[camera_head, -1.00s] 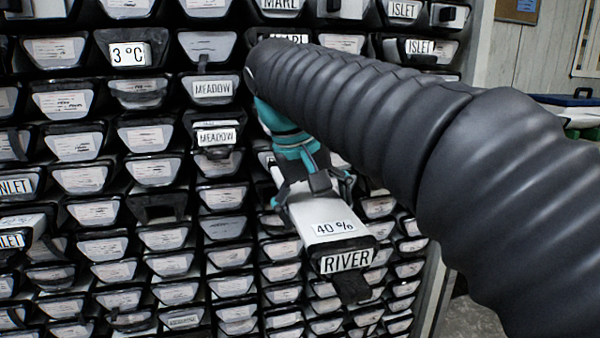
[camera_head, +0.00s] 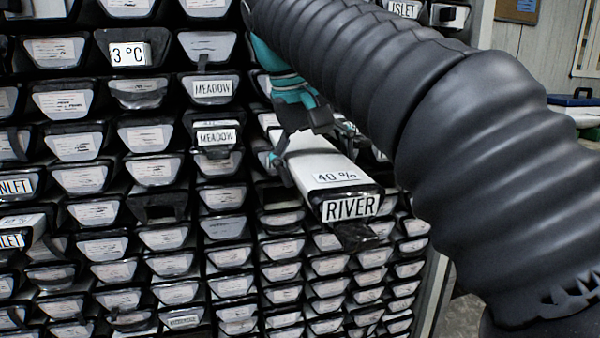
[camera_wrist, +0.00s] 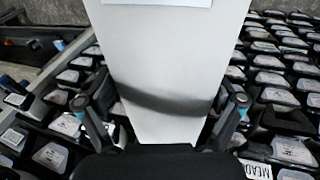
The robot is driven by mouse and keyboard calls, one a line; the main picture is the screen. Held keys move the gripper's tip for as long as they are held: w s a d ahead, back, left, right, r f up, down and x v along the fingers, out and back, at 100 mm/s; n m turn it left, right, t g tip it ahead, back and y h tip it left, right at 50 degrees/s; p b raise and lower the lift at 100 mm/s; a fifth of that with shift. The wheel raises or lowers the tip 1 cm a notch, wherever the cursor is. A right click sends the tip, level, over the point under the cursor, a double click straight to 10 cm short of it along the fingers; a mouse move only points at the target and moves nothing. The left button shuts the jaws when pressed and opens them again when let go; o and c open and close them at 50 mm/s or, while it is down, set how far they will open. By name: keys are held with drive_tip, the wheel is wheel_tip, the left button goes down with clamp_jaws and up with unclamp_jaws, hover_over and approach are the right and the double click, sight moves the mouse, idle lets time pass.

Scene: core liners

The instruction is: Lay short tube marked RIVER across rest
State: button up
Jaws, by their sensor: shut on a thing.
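The tube marked RIVER (camera_head: 318,163) is a white trough-like body with a black end cap, a "40 %" label and a RIVER label on its front. My gripper (camera_head: 305,155), teal and dark grey, is shut on it, and the tube is held in front of the rack face, tilted with its labelled end toward the camera and lower. In the wrist view the white tube (camera_wrist: 170,75) fills the middle between the two fingers of my gripper (camera_wrist: 162,110). I cannot pick out the rest in these views.
A rack (camera_head: 435,265) of many stacked trays with white labelled fronts fills the background. Several trays carry signs, such as 3 °C (camera_head: 129,54), MEADOW (camera_head: 213,89) and INLET (camera_head: 14,187). A dark blue-topped case (camera_head: 570,101) stands at the right, beyond the rack's edge.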

sight(320, 152)
drive_tip(key=shift+r, duration=1.8)
